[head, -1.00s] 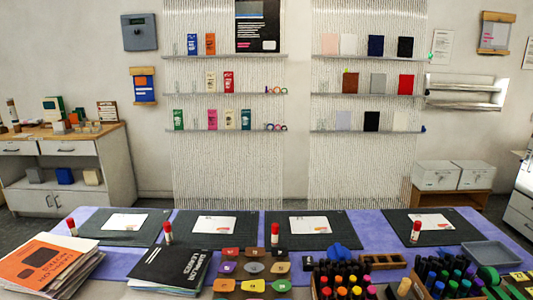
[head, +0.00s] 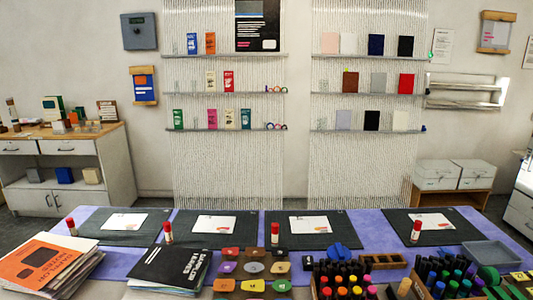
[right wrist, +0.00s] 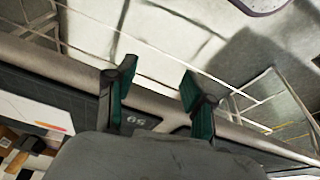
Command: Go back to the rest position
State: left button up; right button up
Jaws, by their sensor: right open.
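My right gripper (right wrist: 155,90) shows in the right wrist view. Its two dark fingers with green inner pads are apart, with nothing between them. Below the fingers in that view lies a dark mat (right wrist: 50,112) with a white card near the table's edge. My left gripper is in neither current view. In the head view neither arm shows over the table (head: 100,214).
The purple table holds several dark mats (head: 345,232) with white cards and red-capped glue sticks (head: 168,232). Magazines (head: 45,265) lie at the left front. Marker racks (head: 340,285) and a grey tray (head: 490,254) stand at the right. A cabinet (head: 70,165) stands behind, left.

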notch_tip(320, 180, down, 12)
jog(key=s, duration=0.2)
jog(key=s+d+f+g, duration=0.2)
jog(key=s+d+f, duration=0.1)
jog(key=s+f, duration=1.4)
notch_tip(320, 180, down, 3)
jog(key=shift+s+f, duration=0.1)
jog(key=shift+s, duration=0.3)
